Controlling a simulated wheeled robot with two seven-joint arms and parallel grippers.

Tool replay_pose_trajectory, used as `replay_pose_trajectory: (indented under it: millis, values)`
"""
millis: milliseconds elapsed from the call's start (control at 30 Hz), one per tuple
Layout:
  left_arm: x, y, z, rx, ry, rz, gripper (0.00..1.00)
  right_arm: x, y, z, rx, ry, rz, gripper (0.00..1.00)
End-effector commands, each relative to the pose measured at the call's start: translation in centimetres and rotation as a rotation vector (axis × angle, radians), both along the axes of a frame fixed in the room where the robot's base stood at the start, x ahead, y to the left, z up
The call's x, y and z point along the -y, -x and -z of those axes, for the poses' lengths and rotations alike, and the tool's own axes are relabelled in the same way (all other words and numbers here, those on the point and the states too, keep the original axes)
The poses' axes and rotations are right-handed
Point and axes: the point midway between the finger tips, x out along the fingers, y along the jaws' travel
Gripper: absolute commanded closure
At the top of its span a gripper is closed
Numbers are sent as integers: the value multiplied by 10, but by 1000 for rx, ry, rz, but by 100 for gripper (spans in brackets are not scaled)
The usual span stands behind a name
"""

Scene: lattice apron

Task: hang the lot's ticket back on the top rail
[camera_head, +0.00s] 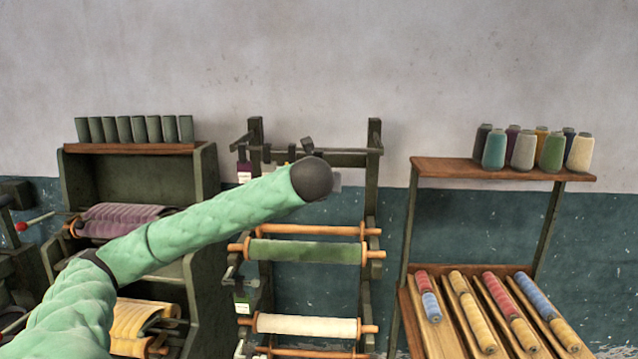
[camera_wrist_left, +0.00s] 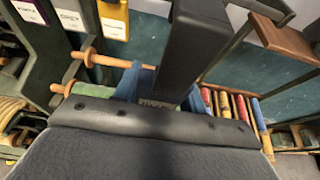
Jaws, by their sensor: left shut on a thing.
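My left arm reaches in from the left in the head view and ends at its dark wrist (camera_head: 312,180) in front of the top rail (camera_head: 348,158). The wrist hides most of the gripper. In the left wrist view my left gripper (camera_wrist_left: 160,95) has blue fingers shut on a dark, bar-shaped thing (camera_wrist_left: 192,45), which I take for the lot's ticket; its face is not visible. Other tickets hang at the rail's left part: a purple one (camera_head: 243,170), also in the wrist view (camera_wrist_left: 28,10), a grey one (camera_wrist_left: 70,14) and a yellow one (camera_wrist_left: 113,20). My right gripper is out of view.
Below the top rail, the rack holds a green roll (camera_head: 305,252) and a cream roll (camera_head: 305,326). A dark cabinet (camera_head: 205,180) stands left. At right, a shelf (camera_head: 500,174) carries several thread cones above a sloped tray of coloured spools (camera_head: 440,340).

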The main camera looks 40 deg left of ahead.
Motion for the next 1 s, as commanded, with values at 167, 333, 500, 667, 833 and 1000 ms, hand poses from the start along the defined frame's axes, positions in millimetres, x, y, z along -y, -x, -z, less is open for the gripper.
replay_pose_trajectory:
  millis: [167,333,500,667,833,1000]
  values:
    - [-6,-10,0,1,2,-1,81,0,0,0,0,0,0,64]
    - [-12,-19,0,0,1,0,81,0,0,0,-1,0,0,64]
    - [-17,-28,0,1,2,0,81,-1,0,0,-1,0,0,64]
    - [-23,-37,0,0,0,0,81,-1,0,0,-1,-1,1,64]
    - [-28,-46,0,1,1,1,81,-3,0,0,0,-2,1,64]
    - [-34,-56,0,0,1,0,81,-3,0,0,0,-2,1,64]
